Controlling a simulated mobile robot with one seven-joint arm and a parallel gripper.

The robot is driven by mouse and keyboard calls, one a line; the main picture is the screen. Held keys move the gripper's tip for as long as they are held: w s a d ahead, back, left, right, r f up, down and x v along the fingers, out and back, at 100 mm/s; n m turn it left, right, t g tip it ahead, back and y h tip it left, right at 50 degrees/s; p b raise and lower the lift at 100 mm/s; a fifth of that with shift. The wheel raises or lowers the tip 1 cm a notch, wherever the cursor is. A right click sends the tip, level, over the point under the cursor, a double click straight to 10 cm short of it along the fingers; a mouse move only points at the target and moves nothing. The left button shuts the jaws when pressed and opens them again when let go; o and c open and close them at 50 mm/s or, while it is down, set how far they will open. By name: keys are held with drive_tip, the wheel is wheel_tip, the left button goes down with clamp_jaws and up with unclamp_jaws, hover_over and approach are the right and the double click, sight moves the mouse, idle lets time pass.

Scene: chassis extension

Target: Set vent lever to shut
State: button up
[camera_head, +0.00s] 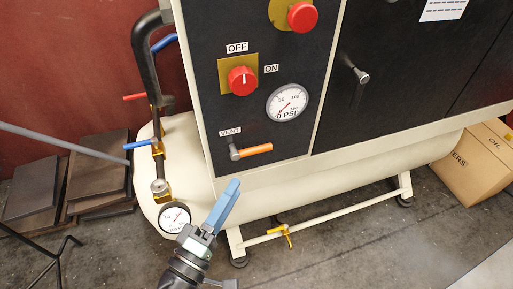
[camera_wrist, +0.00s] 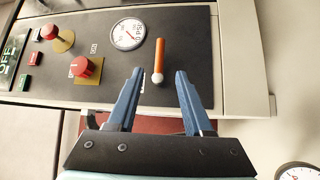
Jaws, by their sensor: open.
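The vent lever (camera_head: 255,150) has an orange handle on a metal pivot, under the "VENT" label (camera_head: 230,132) on the black panel. In the head view its handle points right, nearly horizontal, tilted slightly up. My gripper (camera_head: 232,184), with blue fingers, is just below and left of the lever and appears apart from it. In the wrist view my gripper (camera_wrist: 158,73) is open and empty. There the orange vent lever (camera_wrist: 159,55) shows between and beyond the fingertips, its pivot end nearest them. The exact gap in depth is hard to tell.
Near the lever are a pressure gauge (camera_head: 287,103) and a red OFF/ON knob (camera_head: 242,80); a red button (camera_head: 302,16) is above. Pipes with red and blue valve handles (camera_head: 141,144) stand left. A cream tank (camera_head: 300,180) lies below the panel.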

sight(252, 151)
drive_tip(key=x, duration=1)
drive_tip(key=shift+w+d+r, duration=0.1)
drive_tip(key=shift+w+d, duration=0.1)
clamp_jaws()
idle(1.0)
